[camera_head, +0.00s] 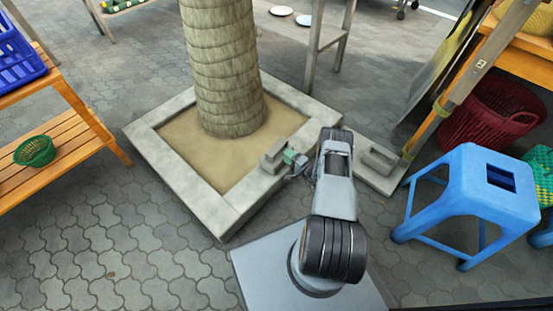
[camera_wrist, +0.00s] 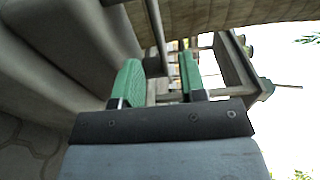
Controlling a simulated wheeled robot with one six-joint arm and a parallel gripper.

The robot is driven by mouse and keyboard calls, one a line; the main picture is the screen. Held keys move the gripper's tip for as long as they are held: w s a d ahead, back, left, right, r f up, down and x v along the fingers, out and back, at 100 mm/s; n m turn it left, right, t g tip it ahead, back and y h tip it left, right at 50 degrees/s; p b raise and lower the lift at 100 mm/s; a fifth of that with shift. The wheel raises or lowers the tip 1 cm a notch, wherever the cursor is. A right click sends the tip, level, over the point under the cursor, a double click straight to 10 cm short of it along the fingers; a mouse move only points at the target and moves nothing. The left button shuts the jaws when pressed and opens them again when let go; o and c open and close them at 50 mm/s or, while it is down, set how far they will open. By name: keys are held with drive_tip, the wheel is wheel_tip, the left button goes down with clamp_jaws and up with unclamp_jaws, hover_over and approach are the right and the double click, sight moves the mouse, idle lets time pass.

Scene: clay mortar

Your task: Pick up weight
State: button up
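A small grey block (camera_head: 273,156), which may be the weight, sits on the front right rim of the planter. My gripper (camera_head: 293,158) is close beside it on its right, low over the rim. In the wrist view, my gripper's two green fingers (camera_wrist: 160,80) stand apart, with only background visible between them. A grey surface (camera_wrist: 85,40) fills the left of that view; I cannot tell whether it is rim, block or both. A second low grey piece (camera_head: 378,158) lies on a slab right of my arm. My arm hides part of the rim.
The square planter (camera_head: 190,185) holds a thick tree trunk (camera_head: 223,70). A blue stool (camera_head: 470,190) and a red basket (camera_head: 490,112) stand at right. A wooden bench (camera_head: 60,150) with a green basket (camera_head: 35,151) is at left. The front left paving is clear.

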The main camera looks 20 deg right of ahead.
sight(279, 148)
drive_tip(key=shift+b+x, duration=1.2)
drive_tip(key=shift+x, duration=1.75)
drive_tip(key=shift+c, duration=0.3)
clamp_jaws()
drive_tip(key=shift+w+d+r, duration=0.1)
drive_tip(key=shift+r, duration=0.1)
